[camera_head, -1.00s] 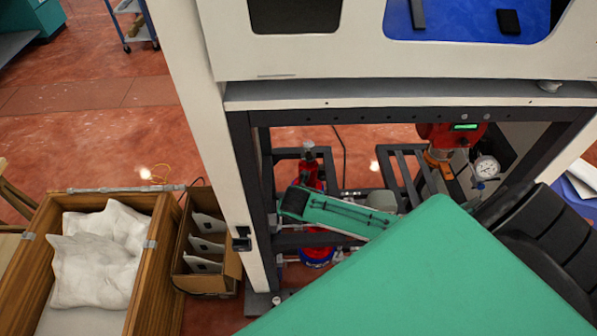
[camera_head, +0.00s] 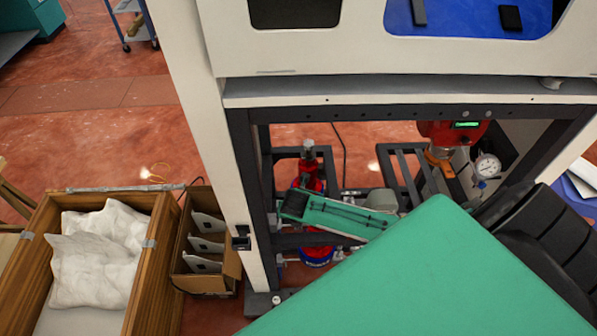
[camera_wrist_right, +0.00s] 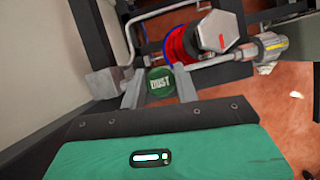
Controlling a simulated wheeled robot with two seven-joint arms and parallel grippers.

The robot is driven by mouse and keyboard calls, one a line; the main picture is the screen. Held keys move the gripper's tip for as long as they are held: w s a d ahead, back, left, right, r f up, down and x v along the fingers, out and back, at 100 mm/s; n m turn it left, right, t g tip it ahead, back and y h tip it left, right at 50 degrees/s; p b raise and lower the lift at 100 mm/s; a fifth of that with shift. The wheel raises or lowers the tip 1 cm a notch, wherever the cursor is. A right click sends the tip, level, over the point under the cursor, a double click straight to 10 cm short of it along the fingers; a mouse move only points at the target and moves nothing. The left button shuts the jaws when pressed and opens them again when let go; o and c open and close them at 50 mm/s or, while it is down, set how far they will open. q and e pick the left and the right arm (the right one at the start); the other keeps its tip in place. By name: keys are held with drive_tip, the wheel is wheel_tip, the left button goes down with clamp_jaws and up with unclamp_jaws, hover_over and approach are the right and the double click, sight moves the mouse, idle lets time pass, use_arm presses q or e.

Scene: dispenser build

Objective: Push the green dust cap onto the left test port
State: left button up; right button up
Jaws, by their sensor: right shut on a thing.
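My right gripper (camera_wrist_right: 160,90) is shut on the green dust cap (camera_wrist_right: 160,82), a round cap with white lettering, held between its two grey fingers in the right wrist view. In the head view the teal body of this gripper (camera_head: 345,216) is low inside the frame; its fingertips and the cap cannot be made out there. A metal pipe with fittings (camera_wrist_right: 270,50) runs behind the cap, to the right of it. I cannot tell which part is the left test port; it may be hidden behind the cap and fingers. My left gripper is not in view.
A red cylinder (camera_head: 307,168) stands behind the gripper; its hex top (camera_wrist_right: 217,33) is close to the cap in the wrist view. Dark frame bars surround the gripper. A gauge (camera_head: 487,166) is at right. A wooden crate (camera_head: 155,262) and cardboard box (camera_head: 230,265) stand left.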

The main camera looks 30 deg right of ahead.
drive_tip(key=shift+f, duration=0.6)
idle(0.4)
drive_tip(key=o, duration=1)
drive_tip(key=shift+o, duration=0.4)
drive_tip(key=shift+o, duration=1.2)
drive_tip(key=shift+r, duration=0.15)
drive_tip(key=shift+r+p, duration=2.9)
drive_tip(key=shift+p, duration=0.2)
